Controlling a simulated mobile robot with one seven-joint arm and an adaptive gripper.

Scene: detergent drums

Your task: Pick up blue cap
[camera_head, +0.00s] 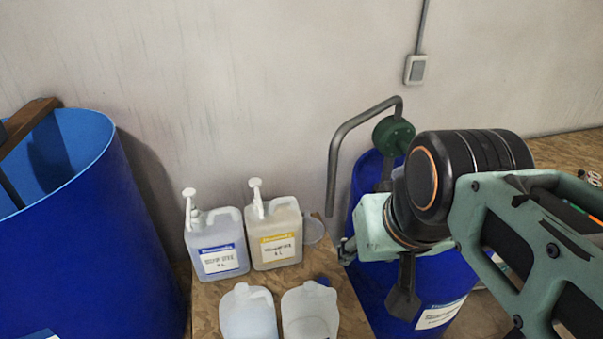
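A small dark blue shape, apparently the blue cap (323,281), lies on the wooden board behind the front right jug; its lower part is hidden by the jug. My gripper (374,276) is to the right of it, in front of a blue drum. One dark finger hangs down and the other shows at the left of the gripper's body, with a wide gap between them. The gripper is open, and nothing shows between the fingers.
Two labelled pump jugs (217,245) (275,235) and two open jugs (248,314) (311,312) crowd the wooden board (207,296). A clear cup (313,231) stands behind. Blue drums (88,240) (440,275) flank it; the right one carries a bent-pipe pump (340,140).

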